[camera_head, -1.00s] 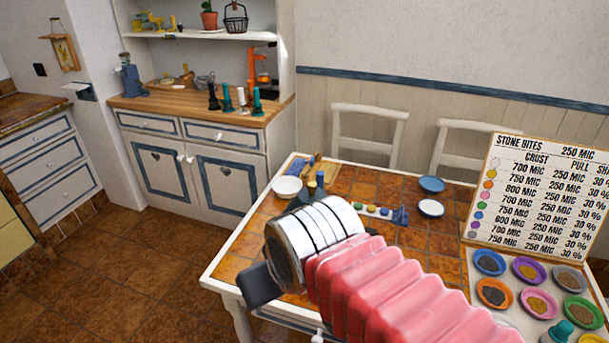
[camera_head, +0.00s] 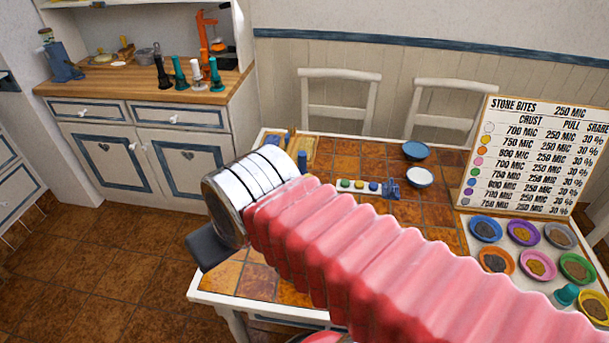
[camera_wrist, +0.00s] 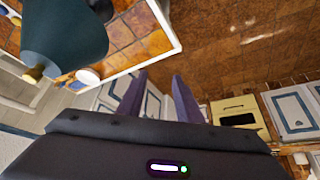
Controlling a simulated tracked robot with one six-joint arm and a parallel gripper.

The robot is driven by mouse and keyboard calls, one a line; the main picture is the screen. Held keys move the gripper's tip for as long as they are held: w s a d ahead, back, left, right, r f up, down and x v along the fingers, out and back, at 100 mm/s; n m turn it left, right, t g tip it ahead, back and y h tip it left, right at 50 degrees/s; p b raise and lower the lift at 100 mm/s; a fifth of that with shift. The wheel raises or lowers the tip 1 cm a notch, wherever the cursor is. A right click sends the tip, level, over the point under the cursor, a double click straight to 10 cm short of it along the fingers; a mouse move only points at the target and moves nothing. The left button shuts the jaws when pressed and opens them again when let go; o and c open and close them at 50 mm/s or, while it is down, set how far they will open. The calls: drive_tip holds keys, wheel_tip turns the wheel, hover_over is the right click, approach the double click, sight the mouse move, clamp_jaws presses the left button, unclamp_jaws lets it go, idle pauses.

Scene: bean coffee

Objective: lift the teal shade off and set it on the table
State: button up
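A large dark teal cone-shaped shade (camera_wrist: 62,38) fills the upper left of the wrist view, close to the camera. A small brass-coloured knob (camera_wrist: 35,74) shows at its narrow end. The shade cannot be made out in the head view; my arm covers part of the table there. My gripper (camera_wrist: 158,76) has two purple fingers held apart, with nothing between them. The shade is to the left of the fingers in the wrist view, clear of them. In the head view the fingers are hidden.
The tiled table (camera_head: 262,282) carries a blue bowl (camera_head: 415,150), a white bowl (camera_head: 419,177), a strip of coloured pots (camera_head: 358,187), several colourful dishes and a sign board (camera_head: 540,155). Two white chairs stand behind it. A cabinet (camera_head: 150,160) stands at the left, with open floor before it.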

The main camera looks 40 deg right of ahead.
drive_tip(key=w+d+r+m+g, duration=0.2)
drive_tip(key=d+r+m, duration=0.3)
drive_tip(key=d, duration=0.6)
drive_tip(key=w+d+r+m+g, duration=0.2)
drive_tip(key=d+r+m, duration=0.3)
drive_tip(key=d, duration=0.6)
drive_tip(key=shift+d+r+g, duration=0.4)
drive_tip(key=shift+r+g, duration=0.1)
drive_tip(key=shift+g, duration=0.3)
drive_tip(key=shift+w+f, duration=0.1)
drive_tip(key=shift+f, duration=4.9)
drive_tip(key=c, duration=0.7)
drive_tip(key=shift+c, duration=0.3)
